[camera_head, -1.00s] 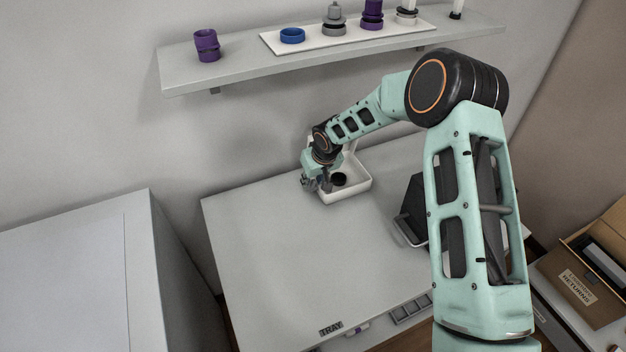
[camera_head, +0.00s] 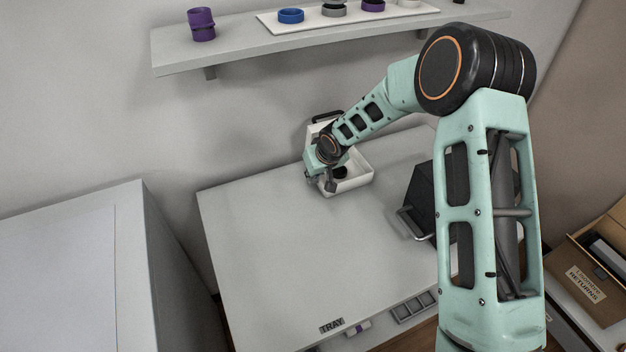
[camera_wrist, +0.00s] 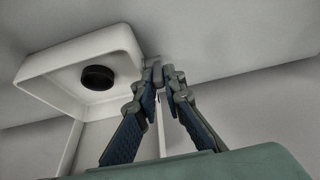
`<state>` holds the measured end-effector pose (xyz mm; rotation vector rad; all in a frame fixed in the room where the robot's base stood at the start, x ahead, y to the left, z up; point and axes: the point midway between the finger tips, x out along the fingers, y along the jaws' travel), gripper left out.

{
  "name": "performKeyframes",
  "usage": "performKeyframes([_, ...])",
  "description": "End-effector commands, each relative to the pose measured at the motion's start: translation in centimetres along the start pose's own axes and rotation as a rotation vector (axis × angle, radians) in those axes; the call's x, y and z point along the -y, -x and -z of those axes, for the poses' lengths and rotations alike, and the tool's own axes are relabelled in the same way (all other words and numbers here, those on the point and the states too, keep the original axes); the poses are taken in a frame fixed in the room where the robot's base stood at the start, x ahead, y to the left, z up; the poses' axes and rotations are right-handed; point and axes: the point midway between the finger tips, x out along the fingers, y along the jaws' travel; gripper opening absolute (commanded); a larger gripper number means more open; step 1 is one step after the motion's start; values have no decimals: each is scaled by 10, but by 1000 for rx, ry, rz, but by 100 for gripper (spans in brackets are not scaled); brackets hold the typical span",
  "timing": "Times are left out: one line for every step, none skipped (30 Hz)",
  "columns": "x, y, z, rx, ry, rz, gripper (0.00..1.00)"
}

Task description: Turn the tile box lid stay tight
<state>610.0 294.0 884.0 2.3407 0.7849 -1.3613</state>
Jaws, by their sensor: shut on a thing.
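The white tile box (camera_head: 352,185) sits on the table near the wall, with a round black thing (camera_head: 340,172) inside. Its lid (camera_head: 313,130) stands raised at the back, with a dark handle on top. The box also shows in the wrist view (camera_wrist: 45,72), with the black thing (camera_wrist: 98,77) in it. My gripper (camera_head: 328,187) is at the box's left side. In the wrist view my gripper (camera_wrist: 159,74) has its fingertips together beside the box edge, shut on a small grey part, seemingly the lid stay's knob. The fingers mostly hide this part.
A black bin (camera_head: 425,200) with a handle stands to the right of the box. A shelf (camera_head: 240,52) with rings and fittings hangs above. A cardboard returns box (camera_head: 590,280) stands at the lower right.

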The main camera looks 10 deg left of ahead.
Motion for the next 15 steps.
performKeyframes([1, -5, -3, -19, 2, 0, 0])
performKeyframes([1, -5, -3, -28, 2, 1, 0])
performKeyframes([1, -4, -3, -40, 2, 0, 0])
performKeyframes([1, -5, -4, -48, 2, 1, 0])
performKeyframes([1, -5, -5, -57, 2, 1, 0])
performKeyframes([1, -4, -5, -69, 2, 1, 0])
performKeyframes([1, -5, -6, -77, 2, 1, 0])
performKeyframes([1, -4, -6, -85, 2, 1, 0])
performKeyframes([1, -4, -6, -98, 2, 1, 0])
performKeyframes([1, -4, -7, -105, 1, 2, 0])
performKeyframes([1, -4, -8, -112, 1, 1, 0])
performKeyframes([1, -3, -7, -123, 0, 1, 0])
performKeyframes([0, -3, -8, -129, 0, 1, 0])
performKeyframes([0, -3, -9, -134, 0, 1, 0])
performKeyframes([0, -2, -8, -141, 0, 1, 0])
